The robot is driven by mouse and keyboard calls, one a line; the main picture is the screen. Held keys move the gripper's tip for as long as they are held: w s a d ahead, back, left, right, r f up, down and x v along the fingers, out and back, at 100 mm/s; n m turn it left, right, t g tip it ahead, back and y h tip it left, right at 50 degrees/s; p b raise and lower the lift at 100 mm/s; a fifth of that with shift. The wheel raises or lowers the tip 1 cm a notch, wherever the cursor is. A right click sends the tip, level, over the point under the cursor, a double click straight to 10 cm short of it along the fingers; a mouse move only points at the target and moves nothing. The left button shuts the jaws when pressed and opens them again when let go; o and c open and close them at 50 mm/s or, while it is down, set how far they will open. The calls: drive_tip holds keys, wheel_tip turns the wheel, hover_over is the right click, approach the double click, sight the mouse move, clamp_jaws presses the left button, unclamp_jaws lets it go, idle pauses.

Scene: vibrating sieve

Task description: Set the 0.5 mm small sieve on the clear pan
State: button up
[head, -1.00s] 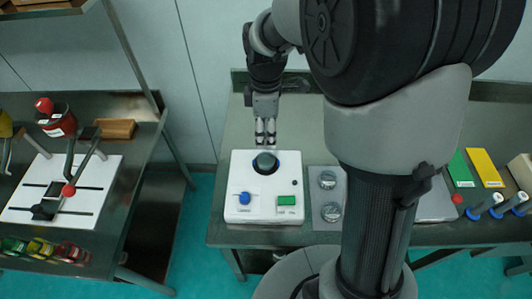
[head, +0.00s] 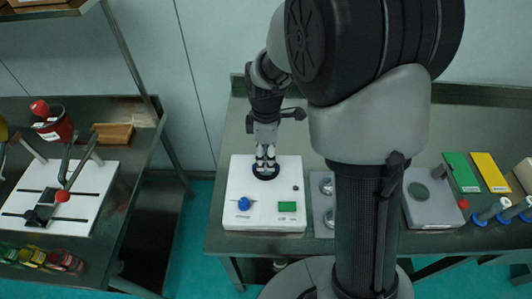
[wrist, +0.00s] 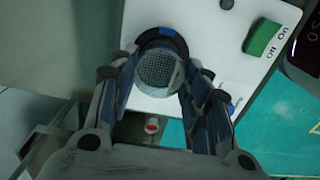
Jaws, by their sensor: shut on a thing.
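My gripper (head: 265,164) is over the round black and blue seat on the white sieve shaker. In the wrist view my gripper (wrist: 160,82) is shut on a small round sieve (wrist: 158,70), with its grey mesh facing the camera. The sieve overlaps the black seat ring (wrist: 162,36); whether it touches what is below is hidden. The clear pan is not plainly visible; anything under the sieve is hidden. No size label on the sieve is readable.
The white shaker (head: 240,185) has a blue knob (head: 244,203) and a green switch (head: 287,207). To its right, round clear-looking pieces (head: 327,185) are partly behind my arm. A grey tray (head: 430,215) bears a round grey-green piece (head: 418,190).

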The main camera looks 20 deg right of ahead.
drive_tip(key=o, duration=1.1)
drive_tip(key=shift+c, duration=0.2)
wheel_tip(320, 180, up, 12)
drive_tip(key=p, duration=0.4)
drive_tip(key=s+r+m+t, duration=0.2)
drive_tip(key=s+r+m, duration=0.2)
drive_tip(key=s+m, duration=0.3)
drive_tip(key=s+r+m+t, duration=0.2)
drive_tip(key=s+r+m, duration=0.2)
drive_tip(key=s, duration=1)
drive_tip(key=m, duration=0.3)
drive_tip(key=shift+s+r+t, duration=0.2)
drive_tip(key=shift+r+t, duration=0.1)
drive_tip(key=shift+r, duration=0.1)
